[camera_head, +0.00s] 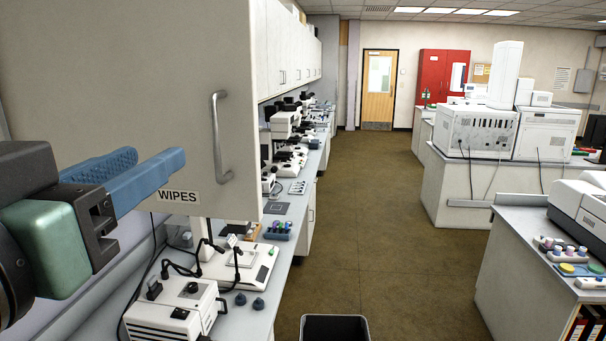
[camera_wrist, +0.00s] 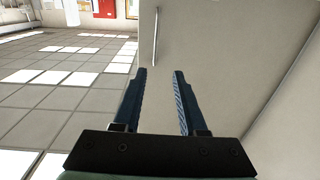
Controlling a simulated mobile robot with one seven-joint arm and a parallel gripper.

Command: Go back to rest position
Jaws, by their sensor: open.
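My gripper (camera_head: 143,176) is raised at the left of the head view, in front of a grey cabinet door (camera_head: 120,60) that fills the upper left. Its two blue fingers point right, towards the door's metal handle (camera_head: 219,137). In the wrist view my gripper (camera_wrist: 158,72) has its fingers apart with nothing between them. The cabinet door (camera_wrist: 220,50) is behind the fingers there, and its handle (camera_wrist: 155,38) stands beyond the left fingertip. The fingers do not appear to hold the handle.
Below the cabinet, a long bench carries a white instrument (camera_head: 178,312) and several microscopes. A dark bin (camera_head: 335,328) stands on the floor at the front. White benches with instruments (camera_head: 475,130) line the right. The brown aisle floor (camera_head: 375,220) is clear up to the wooden door (camera_head: 379,88).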

